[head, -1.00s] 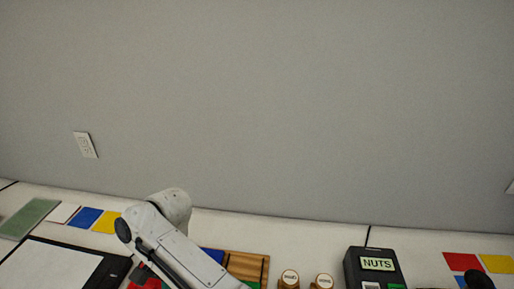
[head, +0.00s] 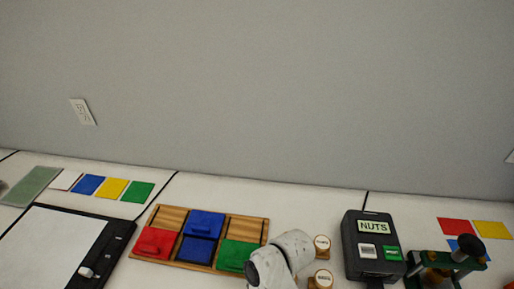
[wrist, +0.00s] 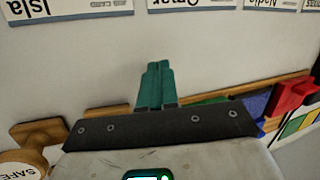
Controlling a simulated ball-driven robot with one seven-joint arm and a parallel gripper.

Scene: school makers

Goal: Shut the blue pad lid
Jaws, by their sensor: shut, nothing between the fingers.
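The blue pad lid (head: 206,224) stands open in the head view, behind the blue pad (head: 196,250) in the middle of a wooden tray (head: 258,224). The red lid (head: 155,242) at its left and the green lid (head: 237,257) at its right look closed. Blue parts also show at the right of the wrist view (wrist: 257,104), partly hidden by my gripper's dark mount. My gripper (wrist: 155,68) has teal fingers, which are shut and empty over the white table, apart from the lid. In the head view the fingers are hidden; only my arm shows, right of the tray.
Two wooden stamps (head: 322,243) stand beside my arm; a wooden stamp (wrist: 35,135) is at left in the wrist view. A black NUTS box (head: 373,247) and a green device (head: 440,270) are further right. A black-framed board (head: 120,232) lies left of the tray.

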